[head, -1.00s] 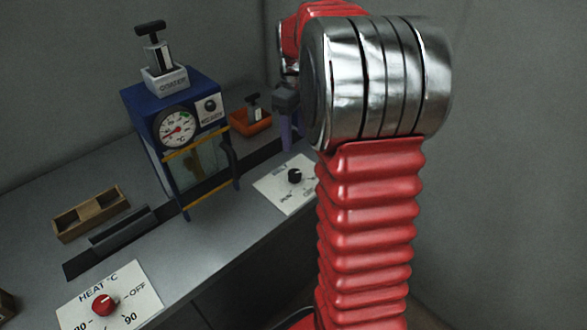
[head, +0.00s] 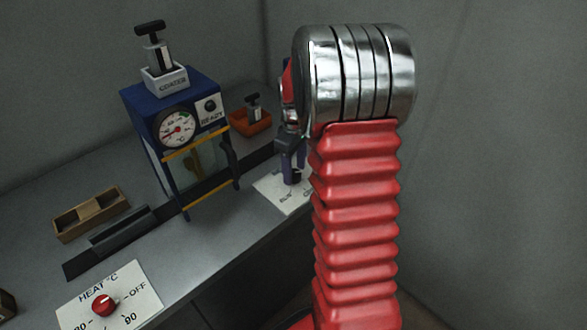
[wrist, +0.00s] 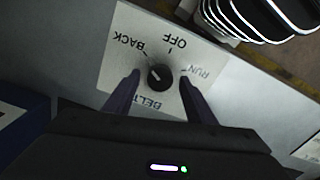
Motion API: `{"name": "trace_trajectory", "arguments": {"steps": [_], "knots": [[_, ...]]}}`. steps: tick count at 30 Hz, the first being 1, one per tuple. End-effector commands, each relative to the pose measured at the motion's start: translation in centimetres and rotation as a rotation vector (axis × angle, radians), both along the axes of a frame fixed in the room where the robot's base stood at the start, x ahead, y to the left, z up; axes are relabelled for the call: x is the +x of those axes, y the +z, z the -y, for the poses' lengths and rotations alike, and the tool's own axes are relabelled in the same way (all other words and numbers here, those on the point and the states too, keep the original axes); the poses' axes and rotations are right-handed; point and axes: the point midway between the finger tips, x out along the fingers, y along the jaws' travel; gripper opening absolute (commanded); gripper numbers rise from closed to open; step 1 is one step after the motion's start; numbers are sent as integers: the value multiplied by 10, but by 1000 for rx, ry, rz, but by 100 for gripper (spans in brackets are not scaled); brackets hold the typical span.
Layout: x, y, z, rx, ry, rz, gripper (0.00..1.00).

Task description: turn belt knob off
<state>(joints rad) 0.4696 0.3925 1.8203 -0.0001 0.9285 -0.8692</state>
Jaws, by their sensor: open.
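The belt knob (wrist: 160,77) is a small round black knob on a white panel (wrist: 118,60) lettered BACK, OFF, RUN and BELT, upside down in the wrist view. A small light mark on the knob seems to lean towards BACK, but it is too small to be sure. My gripper (wrist: 159,80) is open, its two dark purple fingers on either side of the knob with gaps to it. In the head view, my gripper (head: 292,178) is over the white panel (head: 272,192), hiding the knob and part of the lettering. Finger height above the panel is unclear.
The blue coater machine (head: 172,100) with a gauge stands left of the panel. An orange tray (head: 240,128) is behind it. A HEAT panel (head: 75,312) with a red knob (head: 105,305) and a wooden tray (head: 92,225) are on the left.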

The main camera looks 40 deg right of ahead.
Motion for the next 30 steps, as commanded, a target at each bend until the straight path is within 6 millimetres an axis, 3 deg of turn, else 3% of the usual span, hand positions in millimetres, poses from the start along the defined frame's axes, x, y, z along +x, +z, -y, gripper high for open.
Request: {"name": "trace_trajectory", "arguments": {"steps": [8,26,30], "knots": [[0,-2,0,0,0,0,50],[0,-1,-1,0,1,0,10],[0,-1,-2,1,-1,0,9]]}}
